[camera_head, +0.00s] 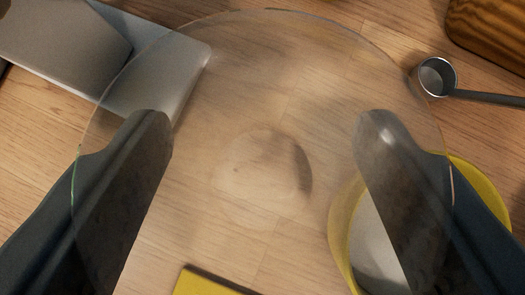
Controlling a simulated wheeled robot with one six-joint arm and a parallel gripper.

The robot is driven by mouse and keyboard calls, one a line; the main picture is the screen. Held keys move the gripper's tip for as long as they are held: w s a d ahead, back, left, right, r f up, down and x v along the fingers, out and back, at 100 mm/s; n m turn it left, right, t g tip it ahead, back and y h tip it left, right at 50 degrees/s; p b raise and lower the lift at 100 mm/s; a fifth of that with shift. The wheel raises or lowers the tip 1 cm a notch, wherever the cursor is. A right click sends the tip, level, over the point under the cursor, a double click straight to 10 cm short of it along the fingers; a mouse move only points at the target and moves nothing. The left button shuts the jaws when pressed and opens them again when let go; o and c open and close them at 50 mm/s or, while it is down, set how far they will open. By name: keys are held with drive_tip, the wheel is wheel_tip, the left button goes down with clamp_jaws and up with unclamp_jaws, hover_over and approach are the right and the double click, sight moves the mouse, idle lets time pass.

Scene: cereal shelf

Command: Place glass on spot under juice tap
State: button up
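A clear glass (265,85) fills the middle of the view, seen from above, with its wide round rim close to the camera and its smaller base further off. My gripper (262,130) has one dark finger on each side of the glass. Both fingers show through the clear glass inside the outline of its rim, and they appear closed on its sides. The wood surface shows through the glass. Its height above that surface is hard to judge. The juice tap and the spot under it are not in view.
A grey flat metal object (70,45) is at the upper left. A small metal scoop (437,77) lies at the upper right, near a brown wooden object (490,30). A yellow-rimmed container (482,195) is behind my right finger. A yellow flat edge (205,284) shows at the bottom.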

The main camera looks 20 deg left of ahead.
sight(263, 97)
drive_tip(key=s+d+r, duration=0.2)
drive_tip(key=s+r, duration=0.2)
drive_tip(key=s, duration=0.3)
drive_tip(key=shift+s+d, duration=0.15)
drive_tip(key=shift+d, duration=0.25)
drive_tip(key=shift+r, duration=0.15)
drive_tip(key=w+a+f, duration=0.1)
drive_tip(key=w+f, duration=0.1)
drive_tip(key=w, duration=0.1)
drive_tip(key=w+a+f, duration=0.1)
drive_tip(key=w, duration=0.3)
drive_tip(key=w+a+f, duration=0.2)
drive_tip(key=w, duration=0.1)
drive_tip(key=shift+w+f, duration=0.15)
drive_tip(key=shift+f, duration=0.2)
drive_tip(key=shift+x, duration=1.95)
drive_tip(key=shift+w+r, duration=0.15)
drive_tip(key=shift+r, duration=0.1)
drive_tip(key=shift+f, duration=0.15)
drive_tip(key=o, duration=1)
drive_tip(key=shift+o, duration=0.2)
